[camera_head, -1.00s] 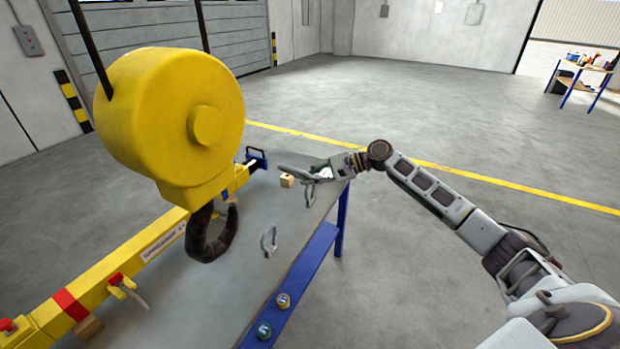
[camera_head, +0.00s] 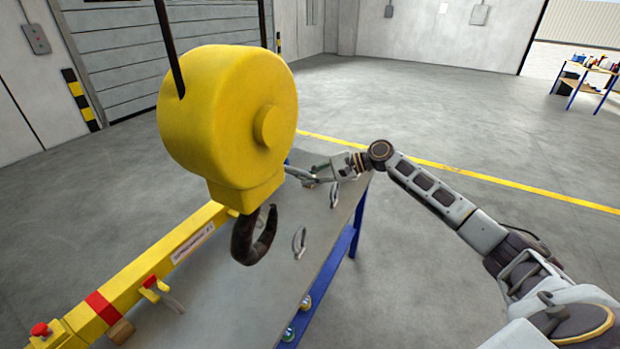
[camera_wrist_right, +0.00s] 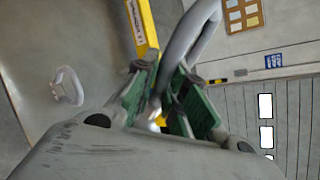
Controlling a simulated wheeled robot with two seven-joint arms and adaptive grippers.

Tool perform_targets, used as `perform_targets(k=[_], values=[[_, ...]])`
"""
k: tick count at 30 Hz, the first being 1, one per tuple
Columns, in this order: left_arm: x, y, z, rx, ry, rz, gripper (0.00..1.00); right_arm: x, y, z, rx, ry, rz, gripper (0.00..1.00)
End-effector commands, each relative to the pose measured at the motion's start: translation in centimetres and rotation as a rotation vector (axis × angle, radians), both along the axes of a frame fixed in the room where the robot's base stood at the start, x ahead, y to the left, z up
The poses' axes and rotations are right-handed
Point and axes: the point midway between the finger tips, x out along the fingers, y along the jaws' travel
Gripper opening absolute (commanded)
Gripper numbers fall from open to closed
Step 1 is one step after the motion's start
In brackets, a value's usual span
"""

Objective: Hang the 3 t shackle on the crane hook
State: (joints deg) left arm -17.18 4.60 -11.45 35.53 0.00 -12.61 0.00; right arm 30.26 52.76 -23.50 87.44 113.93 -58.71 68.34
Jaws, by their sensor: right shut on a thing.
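The black crane hook (camera_head: 240,240) hangs empty under a yellow hoist block (camera_head: 228,125), above the table (camera_head: 215,305). My right gripper (camera_head: 322,178) is over the table's far end, right of and beyond the hook. It is shut on a grey shackle (camera_head: 296,173), whose thick curved bow rises between the green finger pads in the right wrist view (camera_wrist_right: 190,32). No rating can be read on it. A smaller grey shackle (camera_head: 299,242) stands on the table right of the hook, and another (camera_head: 334,195) is just below my right gripper. My left gripper is out of view.
A yellow lifting beam (camera_head: 150,270) with a red band runs along the table's left side, under the hoist. Open floor (camera_head: 440,270) lies to the right.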

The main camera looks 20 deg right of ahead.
Motion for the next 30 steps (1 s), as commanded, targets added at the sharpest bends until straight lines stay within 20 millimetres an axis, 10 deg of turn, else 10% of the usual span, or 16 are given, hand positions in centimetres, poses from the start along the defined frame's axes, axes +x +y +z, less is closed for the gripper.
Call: perform_targets(k=[30], values=[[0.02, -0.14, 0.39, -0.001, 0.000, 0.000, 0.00, -0.35, 0.35, 0.03, 0.026, -0.016, -0.024, 0.00]])
